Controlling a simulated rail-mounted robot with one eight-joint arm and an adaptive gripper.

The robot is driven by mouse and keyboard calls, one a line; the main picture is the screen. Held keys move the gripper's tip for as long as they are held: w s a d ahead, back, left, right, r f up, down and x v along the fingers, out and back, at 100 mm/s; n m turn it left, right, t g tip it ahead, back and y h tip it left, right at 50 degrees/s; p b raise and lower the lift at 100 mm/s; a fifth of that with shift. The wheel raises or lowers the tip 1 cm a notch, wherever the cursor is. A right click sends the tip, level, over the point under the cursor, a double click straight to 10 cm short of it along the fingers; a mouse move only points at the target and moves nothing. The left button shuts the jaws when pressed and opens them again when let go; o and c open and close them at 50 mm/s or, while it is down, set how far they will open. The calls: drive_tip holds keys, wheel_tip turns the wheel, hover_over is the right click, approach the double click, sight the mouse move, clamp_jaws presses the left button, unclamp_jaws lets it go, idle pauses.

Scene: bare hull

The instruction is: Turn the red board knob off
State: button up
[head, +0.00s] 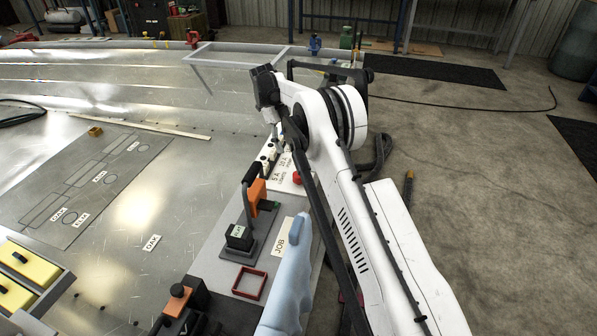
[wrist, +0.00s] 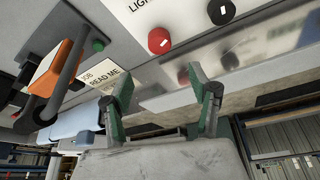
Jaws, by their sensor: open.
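The red board knob (wrist: 159,40) is round with a short white mark, set on the pale board in the upper middle of the wrist view. In the head view a red knob (head: 297,178) shows at the board's right edge, beside my white arm. My gripper (wrist: 164,92) is open and empty. Its two green-padded fingers are spread below the red knob in the wrist view, apart from it.
A black knob (wrist: 221,11) sits right of the red one, with reflections on the shiny edge below. A blue-grey object (head: 290,275) lies near the front of the board.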

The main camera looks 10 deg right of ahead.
sight(298, 174)
drive_tip(key=b+x, duration=0.4)
drive_tip(key=x, duration=1)
drive_tip(key=shift+r, duration=0.1)
drive_tip(key=c, duration=1.1)
drive_tip(key=shift+c, duration=0.2)
drive_tip(key=shift+n, duration=0.3)
drive_tip(key=n+t, duration=0.1)
drive_tip(key=n, duration=0.1)
drive_tip(key=n+t+h, duration=0.1)
drive_tip(key=n, duration=0.2)
drive_tip(key=shift+n+h, duration=0.3)
drive_tip(key=n+t, duration=0.1)
drive_tip(key=n, duration=0.2)
drive_tip(key=n+t, duration=0.1)
drive_tip(key=n, duration=0.2)
drive_tip(key=shift+n+t, duration=0.3)
drive_tip(key=shift+n, duration=0.1)
drive_tip(key=o, duration=1.1)
